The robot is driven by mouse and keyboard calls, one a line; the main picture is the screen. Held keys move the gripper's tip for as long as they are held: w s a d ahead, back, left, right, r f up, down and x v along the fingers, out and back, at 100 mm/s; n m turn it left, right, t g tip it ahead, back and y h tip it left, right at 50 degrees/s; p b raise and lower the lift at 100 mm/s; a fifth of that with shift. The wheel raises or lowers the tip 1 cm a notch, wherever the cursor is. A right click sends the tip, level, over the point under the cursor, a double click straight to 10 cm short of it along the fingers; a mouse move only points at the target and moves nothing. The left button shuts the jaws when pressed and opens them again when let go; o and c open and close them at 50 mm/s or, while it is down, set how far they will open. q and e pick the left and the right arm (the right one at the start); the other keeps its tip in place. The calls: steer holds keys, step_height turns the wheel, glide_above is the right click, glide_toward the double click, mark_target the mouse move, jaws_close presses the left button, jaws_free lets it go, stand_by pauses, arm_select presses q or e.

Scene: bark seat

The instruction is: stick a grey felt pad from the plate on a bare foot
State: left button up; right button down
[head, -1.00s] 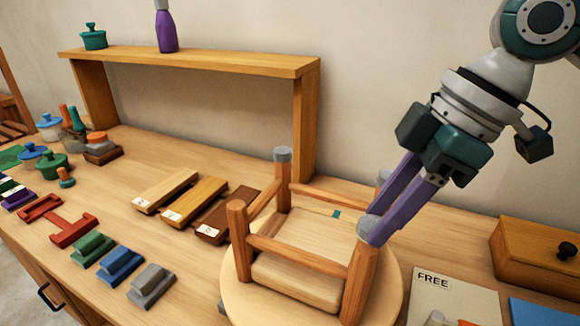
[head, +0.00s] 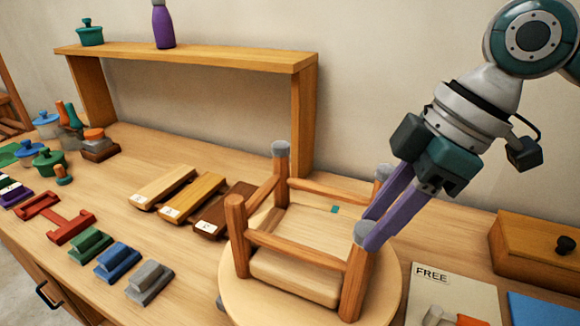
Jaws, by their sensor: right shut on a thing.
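The stool lies upside down on a round wooden disc (head: 385,300), legs up. Its back left foot (head: 281,149) and back right foot (head: 382,172) carry grey caps. The front left foot (head: 235,200) is bare wood. My right gripper (head: 367,229) is shut on a grey felt pad (head: 364,234) at the top of the front right leg (head: 356,283). The pad looks seated on that foot, though the fingers hide part of the contact. I cannot make out the plate of pads. My left gripper is not in view.
A wooden shelf (head: 190,58) stands behind the stool. Three wooden sample blocks (head: 205,198) lie to its left, with green, blue and grey blocks (head: 148,283) in front. A FREE board (head: 440,285) and a wooden box (head: 535,255) are at the right.

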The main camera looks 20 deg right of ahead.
steer(key=shift+f, duration=0.25)
stand_by(0.7)
steer(key=shift+c, duration=0.5)
jaws_free()
steer(key=shift+r+p, duration=0.1)
steer(key=shift+p, duration=0.2)
steer(key=shift+r+p, duration=0.8)
steer(key=shift+p, duration=0.1)
step_height(320, 180, up, 5)
steer(key=p, duration=0.6)
steer(key=shift+r, duration=0.15)
steer(key=shift+s+a, duration=0.1)
